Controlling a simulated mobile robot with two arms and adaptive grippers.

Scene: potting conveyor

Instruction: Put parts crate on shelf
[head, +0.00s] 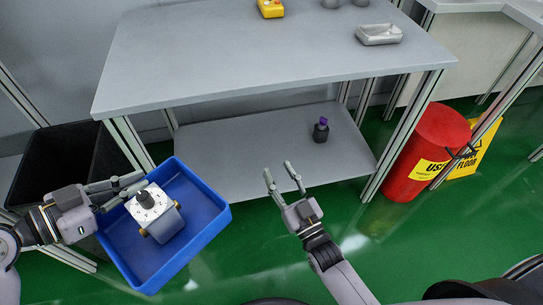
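The blue parts crate (217,226) is at the lower left, in front of the bench's left leg, turned at an angle. A grey-white boxy part with a dark round knob (160,215) sits inside it. My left gripper (143,183) reaches over the crate's left rim and appears shut on it; the exact contact is hard to see. No support shows under the crate. The lower shelf (250,160) of the grey bench is to the right of and behind the crate. My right gripper (279,172) is open and empty in front of the shelf's front edge, apart from the crate.
A small dark bottle with a purple cap (321,130) stands on the lower shelf's right part; the rest looks clear. The bench top (240,50) carries a yellow item and a grey tray (379,34). A black bin (60,160) stands left, a red barrel (425,150) right.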

